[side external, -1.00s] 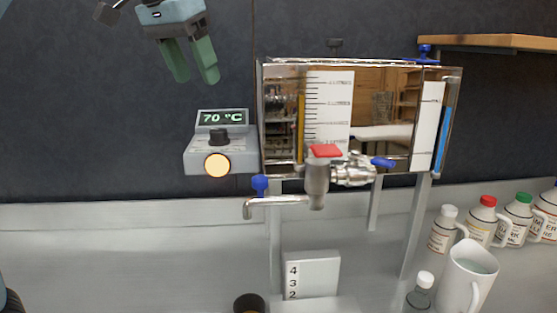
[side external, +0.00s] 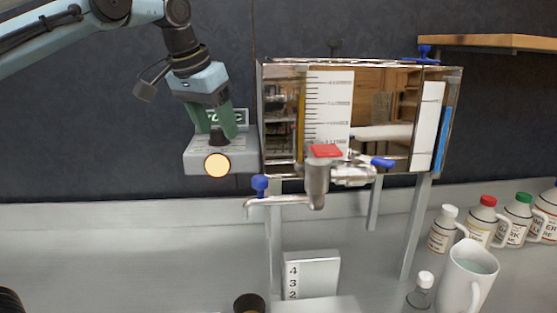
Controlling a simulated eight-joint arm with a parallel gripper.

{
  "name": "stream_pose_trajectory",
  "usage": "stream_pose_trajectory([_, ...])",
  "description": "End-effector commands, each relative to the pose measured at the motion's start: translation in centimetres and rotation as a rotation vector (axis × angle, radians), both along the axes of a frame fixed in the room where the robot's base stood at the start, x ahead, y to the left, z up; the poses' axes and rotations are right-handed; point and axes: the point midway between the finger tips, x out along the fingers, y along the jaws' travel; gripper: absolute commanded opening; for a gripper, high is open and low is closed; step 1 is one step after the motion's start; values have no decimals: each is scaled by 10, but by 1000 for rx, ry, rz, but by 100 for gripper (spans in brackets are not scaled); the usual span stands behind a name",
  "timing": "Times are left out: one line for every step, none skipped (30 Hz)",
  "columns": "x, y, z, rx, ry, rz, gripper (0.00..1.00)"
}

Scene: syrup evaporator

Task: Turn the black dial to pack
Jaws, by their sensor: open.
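The black dial (side external: 217,141) sits on top of a grey control box (side external: 240,160) fixed at the left of the evaporator tank. My gripper (side external: 218,133) is at the box, pointing down, with its two green fingers apart, one on each side of the dial. I cannot tell whether the fingers touch the dial. The display (side external: 240,117) behind it is mostly hidden by my fingers. A round lit yellow button (side external: 217,165) is on the box's front. No label reading "pack" can be made out.
The metal tank (side external: 380,110) stands close to the right of the box, with a red-handled tap (side external: 323,151) at its front. Bottles (side external: 480,220) and a white jug (side external: 468,275) stand at the right. A numbered block (side external: 312,272) is below.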

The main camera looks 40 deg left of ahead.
Motion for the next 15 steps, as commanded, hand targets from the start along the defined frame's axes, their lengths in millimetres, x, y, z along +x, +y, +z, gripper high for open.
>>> stream_pose_trajectory([0, 0, -1, 0, 0, 0, 60])
stream_pose_trajectory([1, 0, -2, 0, 0, 0, 60])
stream_pose_trajectory([1, 0, -2, 0, 0, 0, 60])
stream_pose_trajectory([1, 0, -2, 0, 0, 0, 60])
stream_pose_trajectory([1, 0, -2, 0, 0, 0, 60])
stream_pose_trajectory([1, 0, -2, 0, 0, 0, 60])
stream_pose_trajectory([1, 0, -2, 0, 0, 0, 60])
stream_pose_trajectory([1, 0, -2, 0, 0, 0, 60])
stream_pose_trajectory([1, 0, -2, 0, 0, 0, 59])
stream_pose_trajectory([1, 0, -2, 0, 0, 0, 54])
stream_pose_trajectory([1, 0, -2, 0, 0, 0, 50])
stream_pose_trajectory([1, 0, -2, 0, 0, 0, 44])
stream_pose_trajectory([1, 0, -2, 0, 0, 0, 39])
stream_pose_trajectory([1, 0, -2, 0, 0, 0, 34])
stream_pose_trajectory([1, 0, -2, 0, 0, 0, 28])
